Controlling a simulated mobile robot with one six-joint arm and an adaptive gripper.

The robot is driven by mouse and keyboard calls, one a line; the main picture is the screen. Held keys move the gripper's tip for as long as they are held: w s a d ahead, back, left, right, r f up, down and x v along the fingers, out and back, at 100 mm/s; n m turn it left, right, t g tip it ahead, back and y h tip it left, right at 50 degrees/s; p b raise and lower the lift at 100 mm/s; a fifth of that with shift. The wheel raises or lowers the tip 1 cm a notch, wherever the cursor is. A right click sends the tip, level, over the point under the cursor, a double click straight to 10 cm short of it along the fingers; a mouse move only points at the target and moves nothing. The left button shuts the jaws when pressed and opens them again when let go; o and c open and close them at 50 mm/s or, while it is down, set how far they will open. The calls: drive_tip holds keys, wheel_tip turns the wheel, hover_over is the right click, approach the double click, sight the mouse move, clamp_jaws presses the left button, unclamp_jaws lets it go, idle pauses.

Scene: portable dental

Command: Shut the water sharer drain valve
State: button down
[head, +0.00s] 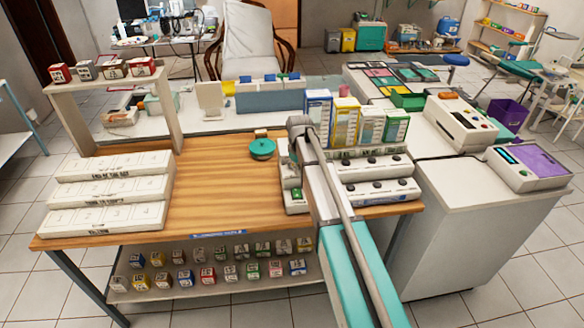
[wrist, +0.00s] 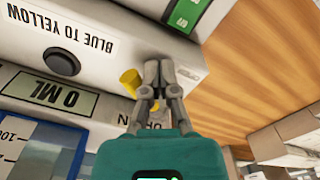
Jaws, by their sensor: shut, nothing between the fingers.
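The water sharer appears to be the white unit (wrist: 112,62) in the wrist view, with "BLUE TO YELLOW" and "0 ML" labels and a dark round button (wrist: 61,63). A yellow piece (wrist: 130,80), which looks like the drain valve handle, sticks out at its edge, partly hidden by my gripper. My gripper (wrist: 160,70) is shut and empty, its fingertips just right of the yellow piece at the unit's edge. I cannot tell whether they touch it. A partly covered label beginning "OP" is beside the fingers. In the head view my arm hides the gripper and valve.
In the head view the wooden table (head: 215,190) is clear in the middle, with a round green object (head: 262,149) near the back. White stacked boxes (head: 110,190) stand at left. White units with dark knobs (head: 378,187) stand right of my arm.

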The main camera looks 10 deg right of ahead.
drive_tip(key=shift+w+d, duration=0.65)
drive_tip(key=shift+d, duration=0.25)
idle(0.8)
drive_tip(key=shift+w+d, duration=0.2)
drive_tip(key=shift+d, duration=0.05)
drive_tip(key=shift+s, duration=0.75)
drive_tip(key=shift+r, duration=0.1)
drive_tip(key=shift+r+p, duration=3.9)
drive_tip(key=shift+p, duration=0.15)
drive_tip(key=shift+s, duration=0.1)
drive_tip(key=s+m, duration=0.6)
drive_tip(key=s, duration=2.1)
drive_tip(key=shift+d, duration=0.2)
